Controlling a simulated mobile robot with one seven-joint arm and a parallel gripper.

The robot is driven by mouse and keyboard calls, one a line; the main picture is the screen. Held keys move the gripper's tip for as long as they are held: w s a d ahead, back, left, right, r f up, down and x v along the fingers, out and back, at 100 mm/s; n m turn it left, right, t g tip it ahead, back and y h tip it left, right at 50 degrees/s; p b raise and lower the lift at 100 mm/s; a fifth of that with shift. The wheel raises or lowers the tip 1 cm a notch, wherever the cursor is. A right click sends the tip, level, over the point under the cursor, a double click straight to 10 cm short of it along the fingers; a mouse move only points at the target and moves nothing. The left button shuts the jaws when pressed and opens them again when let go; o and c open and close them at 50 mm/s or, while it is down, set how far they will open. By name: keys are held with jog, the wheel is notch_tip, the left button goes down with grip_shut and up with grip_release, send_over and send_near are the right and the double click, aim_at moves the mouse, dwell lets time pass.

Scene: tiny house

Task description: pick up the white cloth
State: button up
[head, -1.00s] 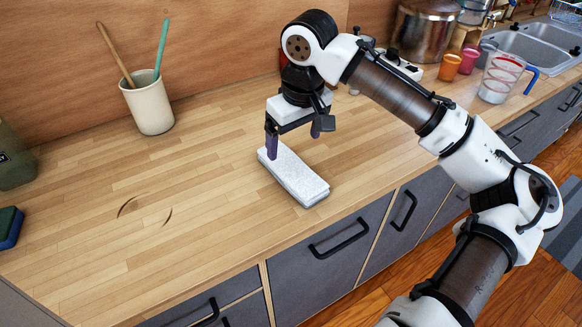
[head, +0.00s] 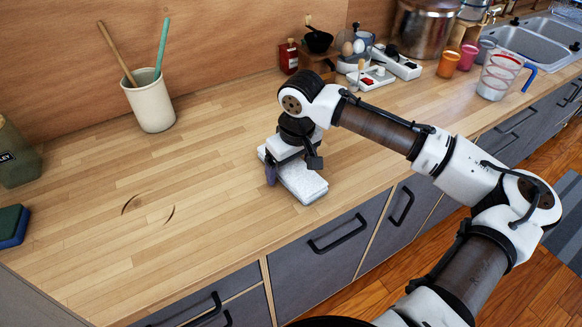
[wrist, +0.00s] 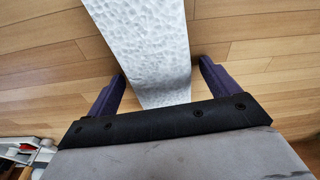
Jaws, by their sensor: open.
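The white cloth (head: 304,185) lies folded into a long flat strip on the wooden counter, close to the front edge. My gripper (head: 288,174) is low over its far left end and hides part of it. In the wrist view the cloth (wrist: 148,45) runs between the two dark purple fingers of my gripper (wrist: 160,84). The fingers are open, one on each side of the cloth, with a gap to it on both sides. Whether the fingertips touch the counter I cannot tell.
A white utensil cup (head: 150,105) stands at the back left. A dark blue and green sponge (head: 12,226) lies at the left edge.

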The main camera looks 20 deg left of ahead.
aim_at(291, 165)
jog(key=c, duration=1.1)
jog(key=shift+r, duration=0.1)
notch_tip(291, 165, up, 20)
jog(key=shift+f+b, duration=0.1)
jog(key=shift+b, duration=1.1)
jog(key=o, duration=0.4)
jog(key=shift+c, duration=1.4)
